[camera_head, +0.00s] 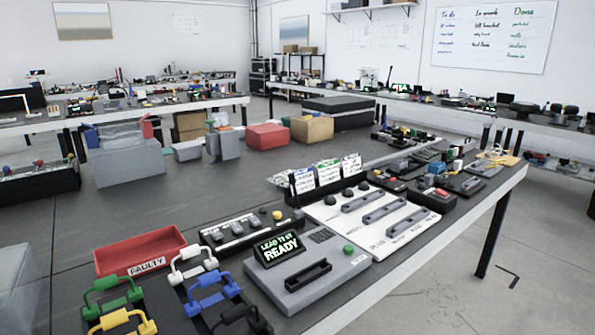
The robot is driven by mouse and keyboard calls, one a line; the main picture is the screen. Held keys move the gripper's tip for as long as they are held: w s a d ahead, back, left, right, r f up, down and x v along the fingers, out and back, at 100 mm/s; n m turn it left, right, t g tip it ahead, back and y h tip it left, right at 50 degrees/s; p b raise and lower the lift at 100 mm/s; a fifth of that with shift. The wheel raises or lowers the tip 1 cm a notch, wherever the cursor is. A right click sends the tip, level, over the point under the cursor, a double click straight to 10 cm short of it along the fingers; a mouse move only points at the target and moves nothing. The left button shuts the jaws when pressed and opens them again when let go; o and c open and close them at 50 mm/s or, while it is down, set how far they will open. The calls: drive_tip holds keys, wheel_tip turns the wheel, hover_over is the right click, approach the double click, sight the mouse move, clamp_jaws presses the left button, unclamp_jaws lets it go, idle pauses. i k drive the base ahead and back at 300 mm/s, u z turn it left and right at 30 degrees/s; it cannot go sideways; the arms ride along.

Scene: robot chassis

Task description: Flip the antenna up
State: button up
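I cannot make out for certain which thing is the antenna, or whether it is folded or raised. Small dark devices (405,168) lie crowded at the far right end of the near bench, too small to tell apart. A thin dark upright piece (384,115) stands near them. My gripper is not in view. A pale blurred shape at the lower left edge cannot be identified.
The near bench (75,228) holds a red FAULTY tray (137,250), several coloured handles, a grey console (310,268) with a READY screen and a white slotted panel (375,215). Boxes stand behind. Floor (440,290) right of the bench is clear.

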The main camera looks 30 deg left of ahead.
sight(291, 177)
drive_tip(key=z, duration=0.05)
drive_tip(key=i, duration=1)
drive_tip(key=u, duration=2.8)
